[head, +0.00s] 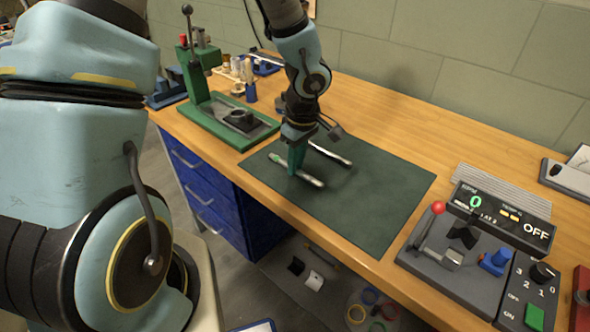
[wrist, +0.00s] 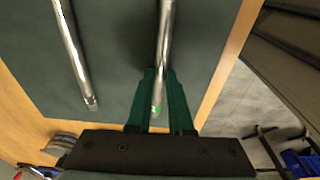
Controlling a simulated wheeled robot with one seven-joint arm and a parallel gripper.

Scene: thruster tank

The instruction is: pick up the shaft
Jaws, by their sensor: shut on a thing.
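My gripper (head: 293,170) points down over the dark green mat (head: 385,190), with its green fingers shut on a slim silver shaft (head: 312,181). In the wrist view the shaft (wrist: 165,35) runs between the fingertips (wrist: 160,74), with a green mark near its lower end. A second, similar silver rod (head: 330,153) lies on the mat beside it, apart from the gripper. It also shows in the wrist view (wrist: 72,45), at the left. I cannot tell whether the held shaft touches the mat.
A green press (head: 200,85) stands at the back left, with its base (head: 225,140) near the mat. A grey control box (head: 460,265) with a red-knobbed lever and a display box (head: 500,215) reading OFF stand at the right. The mat's right half is clear.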

